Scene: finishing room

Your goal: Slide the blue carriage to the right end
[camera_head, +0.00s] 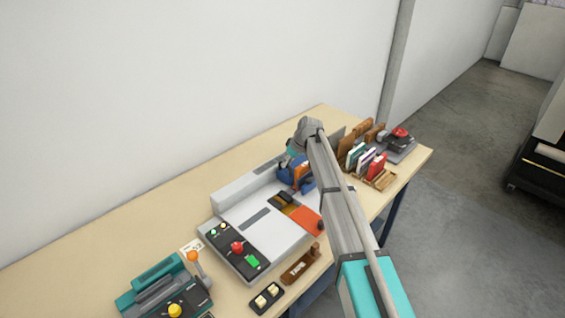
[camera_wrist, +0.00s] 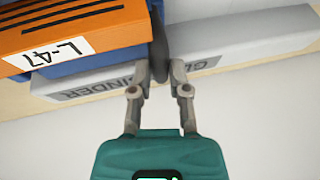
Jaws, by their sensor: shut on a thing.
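The blue carriage (camera_head: 284,174) is on the white binder machine (camera_head: 222,190), near the right end of its back rail in the head view. It carries an orange block (camera_head: 300,173). In the wrist view the blue carriage (camera_wrist: 95,63) shows beneath the orange block (camera_wrist: 75,35), which is labelled L-47. My gripper (camera_wrist: 158,70) is shut on a dark upright handle (camera_wrist: 158,45) beside the carriage. In the head view my arm hides part of the carriage and the rail's right end. The exact gap to the end cannot be told.
On the machine are a red knob (camera_head: 237,247), a green button (camera_head: 253,261) and an orange-red plate (camera_head: 304,219). A teal machine (camera_head: 150,290) stands left. A wooden rack of cards (camera_head: 378,180) and a device with a red knob (camera_head: 400,134) stand right.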

